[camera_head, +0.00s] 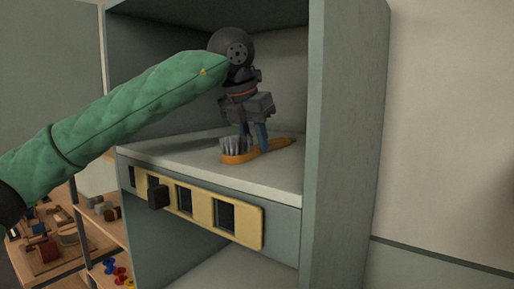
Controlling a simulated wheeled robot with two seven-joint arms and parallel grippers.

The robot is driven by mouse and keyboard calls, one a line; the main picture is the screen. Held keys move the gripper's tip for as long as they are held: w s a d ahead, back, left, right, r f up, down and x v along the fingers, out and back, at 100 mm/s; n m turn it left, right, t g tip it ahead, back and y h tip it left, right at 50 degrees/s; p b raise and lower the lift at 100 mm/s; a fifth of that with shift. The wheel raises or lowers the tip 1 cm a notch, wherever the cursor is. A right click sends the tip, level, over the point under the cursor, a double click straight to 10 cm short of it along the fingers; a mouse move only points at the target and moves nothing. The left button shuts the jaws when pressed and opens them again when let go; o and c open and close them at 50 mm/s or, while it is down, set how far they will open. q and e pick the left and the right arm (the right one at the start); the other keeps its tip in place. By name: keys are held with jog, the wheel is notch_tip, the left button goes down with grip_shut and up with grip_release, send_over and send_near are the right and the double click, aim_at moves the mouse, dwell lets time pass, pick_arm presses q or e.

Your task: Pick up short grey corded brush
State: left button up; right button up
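A brush (237,158) with an orange-brown wooden handle and short grey bristles lies on the upper shelf of a grey-green cabinet. Its bristles point up at the left end, and the handle runs to the right. No cord can be made out. My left gripper (255,146) comes down over the brush from above, on an arm in a green quilted sleeve. Its two bluish fingers stand apart, with their tips at the brush just right of the bristles. Whether they touch the handle is hard to tell. My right gripper is not in view.
The cabinet's right wall (345,140) stands close to the right of the brush. The pale shelf (185,152) is otherwise clear. A yellow panel (203,208) with dark square openings is on the shelf front. A wooden rack with small items stands at lower left.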

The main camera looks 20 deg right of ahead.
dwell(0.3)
pick_arm(q)
jog(key=shift+w+r+b, duration=0.1)
jog(key=shift+b, duration=0.25)
jog(key=r, duration=0.6)
jog(key=shift+w+a+r, duration=0.2)
jog(key=shift+a+r, duration=0.05)
jog(key=shift+r, duration=0.15)
jog(key=w+a, duration=1.1)
jog(key=w, duration=0.4)
jog(key=shift+a+p, duration=0.4)
jog(key=shift+w, duration=0.1)
jog(key=shift+f, duration=0.15)
